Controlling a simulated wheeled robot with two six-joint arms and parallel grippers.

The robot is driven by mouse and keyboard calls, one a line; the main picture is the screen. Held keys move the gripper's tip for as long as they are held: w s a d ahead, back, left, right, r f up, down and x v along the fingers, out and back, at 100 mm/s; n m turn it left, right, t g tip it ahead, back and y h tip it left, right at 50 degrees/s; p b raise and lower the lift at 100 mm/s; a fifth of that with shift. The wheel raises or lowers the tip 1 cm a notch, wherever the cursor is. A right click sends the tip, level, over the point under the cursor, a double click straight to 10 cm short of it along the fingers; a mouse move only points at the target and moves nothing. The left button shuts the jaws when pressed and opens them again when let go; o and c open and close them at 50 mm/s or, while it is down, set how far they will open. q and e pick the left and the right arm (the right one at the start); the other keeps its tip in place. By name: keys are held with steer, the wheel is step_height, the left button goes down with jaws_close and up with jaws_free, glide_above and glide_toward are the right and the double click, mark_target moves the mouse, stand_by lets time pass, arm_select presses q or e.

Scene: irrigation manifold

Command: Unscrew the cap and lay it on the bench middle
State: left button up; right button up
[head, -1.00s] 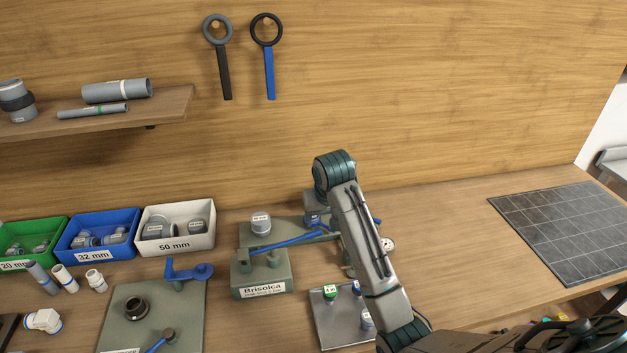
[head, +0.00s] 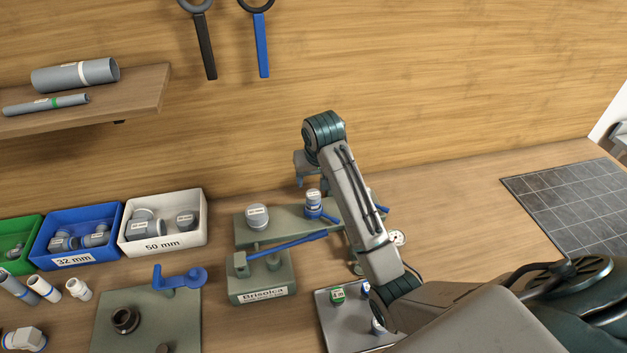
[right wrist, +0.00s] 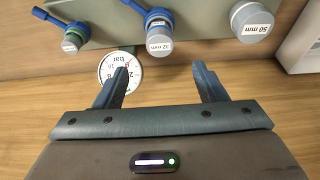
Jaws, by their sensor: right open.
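Three grey caps sit on the green manifold stand. The 50 mm cap (head: 257,216) is at the left in the head view, and the 32 mm cap (head: 313,198) sits on a blue-handled valve beside it. A smaller cap (right wrist: 71,43) shows in the right wrist view, with the 32 mm cap (right wrist: 159,40) and the 50 mm cap (right wrist: 252,21). My right gripper (head: 300,172) is open and empty, behind and above the 32 mm cap in the head view. Its fingers (right wrist: 161,72) are apart, with nothing between them. My left gripper is out of view.
A pressure gauge (head: 397,238) stands by the manifold. The Brisolca block (head: 262,290) with a blue lever is in front. Bins, including a white 50 mm bin (head: 163,245), stand at left. A grey tray (head: 335,325) is partly behind my arm. Bench at right is clear up to a dark gridded mat (head: 570,205).

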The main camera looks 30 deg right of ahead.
steer(key=p, duration=0.2)
glide_above(313, 194)
steer(key=s, duration=0.2)
steer(key=f, duration=0.4)
steer(key=shift+a+f, duration=0.15)
steer(key=shift+a, duration=0.05)
steer(key=x, duration=0.4)
steer(key=shift+w+p, duration=0.2)
steer(key=shift+p, duration=0.1)
steer(key=shift+f, duration=0.4)
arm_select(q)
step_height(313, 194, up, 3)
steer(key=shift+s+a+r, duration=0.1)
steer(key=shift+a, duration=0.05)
arm_select(e)
steer(key=shift+w+d, duration=0.1)
steer(key=c, duration=1.2)
steer(key=n+y, duration=0.1)
steer(key=n, duration=0.3)
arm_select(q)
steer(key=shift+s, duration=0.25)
arm_select(e)
steer(key=shift+n, duration=0.4)
steer(key=shift+r, duration=0.1)
